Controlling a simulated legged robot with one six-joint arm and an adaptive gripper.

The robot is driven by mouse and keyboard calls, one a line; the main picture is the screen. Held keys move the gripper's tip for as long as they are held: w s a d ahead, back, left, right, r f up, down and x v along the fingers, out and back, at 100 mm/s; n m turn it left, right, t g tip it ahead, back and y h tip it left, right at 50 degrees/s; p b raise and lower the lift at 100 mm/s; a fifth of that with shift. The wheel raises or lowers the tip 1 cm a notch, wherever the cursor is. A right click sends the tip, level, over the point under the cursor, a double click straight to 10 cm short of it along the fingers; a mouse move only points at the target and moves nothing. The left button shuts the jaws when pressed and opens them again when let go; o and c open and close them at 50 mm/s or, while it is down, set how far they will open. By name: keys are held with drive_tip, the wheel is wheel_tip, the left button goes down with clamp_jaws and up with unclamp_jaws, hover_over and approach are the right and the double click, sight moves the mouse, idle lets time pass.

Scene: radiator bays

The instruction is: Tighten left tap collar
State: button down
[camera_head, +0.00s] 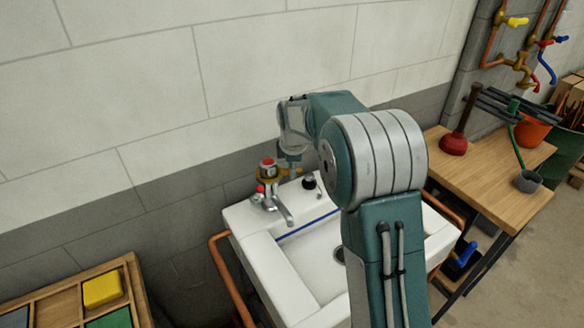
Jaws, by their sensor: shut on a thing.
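The left tap (273,206) is chrome with a spout and stands on the back left of the white sink. A red-topped, brass-coloured piece (268,173) shows just above it; I cannot tell whether it is seated around the collar or only over it. My gripper (291,163) points down above the back of the sink, just right of that piece. It is shut on a brass-coloured part that reaches left to the red top. The collar itself and the fingertip contact are too small to make out.
The white sink (303,270) has copper pipes (222,270) at its sides. A black knob (309,181) stands right of the tap. A wooden compartment tray (135,290) is lower left. A wooden bench (490,190) with a plunger (454,143) is right. The wall is close behind.

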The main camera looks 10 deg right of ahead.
drive_tip(key=shift+s+a+f+m+g+h, duration=0.1)
drive_tip(key=shift+s+a+m+g+h, duration=0.2)
drive_tip(key=shift+s+a+m, duration=1.2)
drive_tip(key=shift+s+a+r+m+g+h, duration=0.1)
drive_tip(key=shift+s+m+g+h, duration=0.2)
drive_tip(key=shift+m, duration=2.45)
drive_tip(key=shift+s+a+f+m+g+h, duration=0.2)
drive_tip(key=shift+s+a+m, duration=0.6)
drive_tip(key=shift+m, duration=1.35)
drive_tip(key=shift+r, duration=0.15)
drive_tip(key=c, duration=0.5)
unclamp_jaws()
drive_tip(key=shift+c, duration=0.2)
drive_tip(key=shift+a, duration=0.1)
drive_tip(key=shift+r, duration=0.1)
wheel_tip(320, 180, up, 12)
drive_tip(key=a, duration=0.2)
drive_tip(key=shift+s+a+f, duration=0.2)
drive_tip(key=shift+s+f, duration=0.05)
drive_tip(key=shift+s, duration=0.05)
